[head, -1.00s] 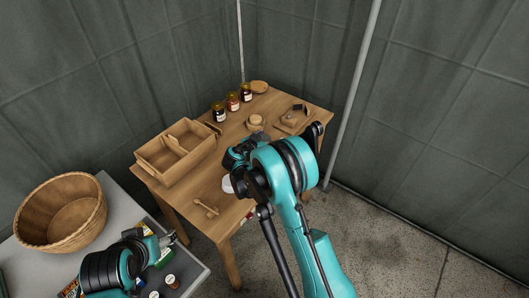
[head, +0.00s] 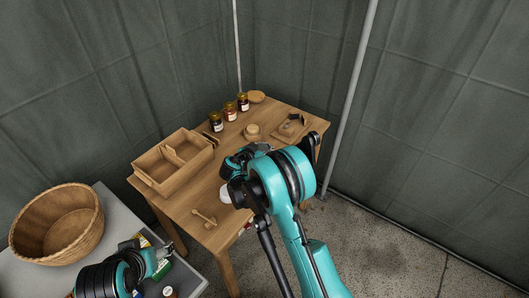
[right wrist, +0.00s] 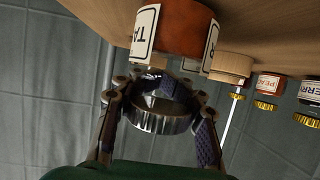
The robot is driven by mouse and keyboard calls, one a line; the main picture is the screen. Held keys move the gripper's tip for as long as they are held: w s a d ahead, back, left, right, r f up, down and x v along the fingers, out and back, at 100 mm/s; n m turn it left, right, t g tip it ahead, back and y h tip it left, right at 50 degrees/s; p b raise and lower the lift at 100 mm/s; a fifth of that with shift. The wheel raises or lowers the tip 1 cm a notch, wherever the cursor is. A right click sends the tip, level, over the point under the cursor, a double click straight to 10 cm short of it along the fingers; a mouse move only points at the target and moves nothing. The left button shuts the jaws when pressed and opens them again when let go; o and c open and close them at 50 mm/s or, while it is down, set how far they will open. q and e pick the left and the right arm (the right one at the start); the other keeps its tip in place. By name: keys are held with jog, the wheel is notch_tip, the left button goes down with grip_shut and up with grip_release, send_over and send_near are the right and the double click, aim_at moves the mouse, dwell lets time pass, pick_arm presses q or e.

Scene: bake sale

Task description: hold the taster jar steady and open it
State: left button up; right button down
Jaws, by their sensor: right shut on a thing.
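The taster jar (right wrist: 178,30) is orange-red with a white label starting "TA" and stands on the wooden table in the right wrist view. In the head view, a white round patch beside my right gripper may be part of it. My right gripper (right wrist: 157,118) is shut on a silver ring-shaped lid (right wrist: 160,122), one finger on each side. The lid's hollow side faces the jar, and it appears apart from the jar. In the head view my right arm mostly hides this gripper (head: 232,172). My left gripper (head: 163,254) is over the grey table, away from the jar; its jaws are unclear.
On the wooden table (head: 185,213) stand a divided wooden box (head: 168,178), several dark and red jars (head: 230,111), a round wooden pot (head: 252,132) and a wooden utensil (head: 204,218). A wicker basket (head: 57,228) sits on the grey table (head: 110,205).

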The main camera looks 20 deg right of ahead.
jog(key=s+d+r+p, duration=0.6)
jog(key=s+r, duration=0.3)
jog(key=r, duration=0.2)
jog(key=shift+d, duration=0.7)
jog(key=c, duration=1.9)
grip_release()
jog(key=shift+c, duration=0.2)
grip_shut()
